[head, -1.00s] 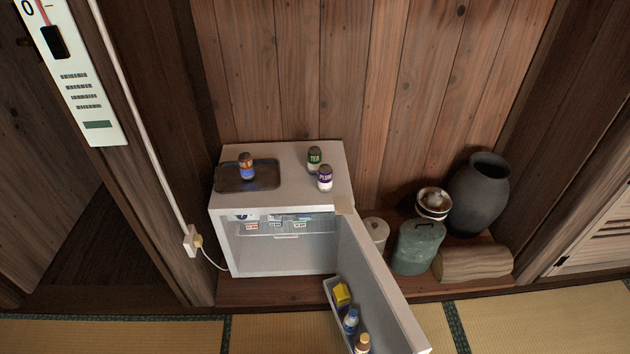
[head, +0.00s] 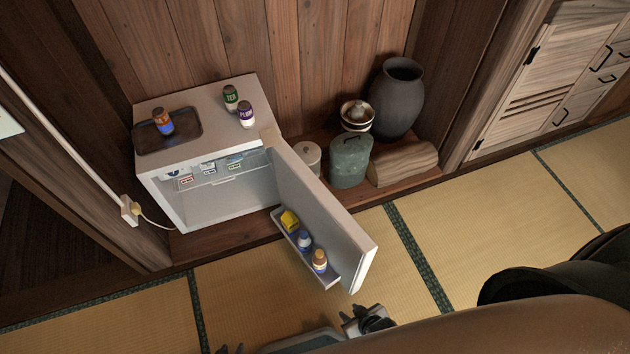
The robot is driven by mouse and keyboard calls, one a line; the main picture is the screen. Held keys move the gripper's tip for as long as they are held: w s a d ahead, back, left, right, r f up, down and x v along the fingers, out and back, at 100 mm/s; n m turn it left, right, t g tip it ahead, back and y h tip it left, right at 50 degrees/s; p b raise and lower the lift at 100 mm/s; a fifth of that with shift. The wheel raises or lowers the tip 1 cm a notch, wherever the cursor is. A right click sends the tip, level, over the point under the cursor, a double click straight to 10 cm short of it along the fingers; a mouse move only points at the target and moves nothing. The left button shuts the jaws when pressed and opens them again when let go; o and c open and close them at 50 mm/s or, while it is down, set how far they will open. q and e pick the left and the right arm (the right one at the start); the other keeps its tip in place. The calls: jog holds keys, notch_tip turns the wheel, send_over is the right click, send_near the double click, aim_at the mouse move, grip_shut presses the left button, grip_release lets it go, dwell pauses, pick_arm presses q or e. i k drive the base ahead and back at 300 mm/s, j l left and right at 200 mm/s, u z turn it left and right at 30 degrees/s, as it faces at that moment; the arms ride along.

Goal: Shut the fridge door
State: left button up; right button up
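The small white fridge (head: 222,108) stands on the wooden ledge against the plank wall. Its door (head: 325,205) is wide open, hinged at the fridge's right side and swung out over the tatami. The door's inner shelf holds a yellow item (head: 289,221), a blue-and-white bottle (head: 305,240) and an orange-capped bottle (head: 320,261). A gripper, seemingly my right (head: 368,320), is at the bottom edge, apart from the door's free end. Dark tips, seemingly of my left gripper (head: 229,349), barely show at the bottom. Neither gripper's opening can be made out.
On the fridge top are a dark tray (head: 190,140) with a can, a green-labelled jar (head: 230,98) and a purple-labelled jar (head: 246,114). A lidded pot (head: 308,157), green canister (head: 351,160), dark vase (head: 397,100) and log (head: 402,163) sit right of the door hinge.

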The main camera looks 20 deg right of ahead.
aim_at(349, 252)
jog(key=k+l+u, duration=0.1)
jog(key=l+u, duration=0.35)
jog(key=l, duration=0.9)
jog(key=k+l+u, duration=0.15)
jog(key=l, duration=0.3)
jog(key=k+l+u, duration=0.2)
jog(key=l, duration=0.25)
jog(key=k+l+u, duration=0.15)
jog(key=l, duration=0.25)
jog(key=k+l+u, duration=0.15)
jog(key=l, duration=0.25)
jog(key=k, duration=0.05)
